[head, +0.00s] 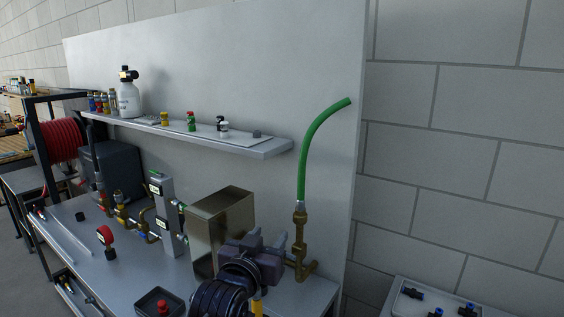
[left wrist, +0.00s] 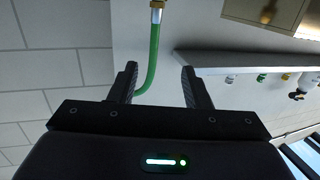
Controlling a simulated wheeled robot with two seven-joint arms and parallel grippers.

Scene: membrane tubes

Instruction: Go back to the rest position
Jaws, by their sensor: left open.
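My left gripper (head: 254,245) is at the bottom middle of the head view, low in front of the bench's right end. In the left wrist view its two dark fingers (left wrist: 160,72) stand apart with nothing gripped between them. A green tube (head: 315,145) rises from a brass fitting (head: 300,225) and curves to the right, its upper end free. It also shows in the left wrist view (left wrist: 153,55), beyond the fingers and apart from them as far as I can tell. My right gripper is not in view.
The metal box (head: 219,225) stands just left of my gripper. A shelf (head: 270,148) with bottles and small parts runs along the grey panel (head: 230,60). A tray (head: 410,300) of blue-ended fittings is at lower right.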

